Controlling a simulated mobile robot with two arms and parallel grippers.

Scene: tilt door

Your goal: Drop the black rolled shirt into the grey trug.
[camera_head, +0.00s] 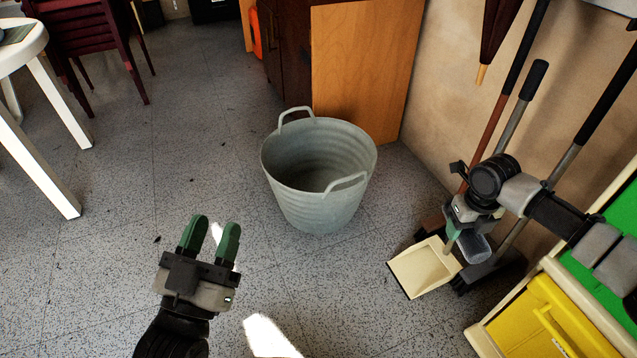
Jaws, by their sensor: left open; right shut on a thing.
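The grey trug (318,208) stands upright on the floor near the middle of the head view, with a handle on its far left rim and another on its near right rim. I see nothing inside it, though part of its bottom is in shadow. My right gripper (466,240) is to the right of the trug, apart from it, shut on a small dark rounded roll, the black rolled shirt (477,248). The fingers and wrist hide part of the roll. My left gripper (211,236) is open and empty, pointing away from me, left of and nearer than the trug.
A cream dustpan (422,270) and broom handles stand by the right wall, close to my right gripper. A yellow and green unit (549,318) is at lower right. A wooden cabinet (365,65) stands behind the trug. A white table (45,165) is far left. The floor at centre left is clear.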

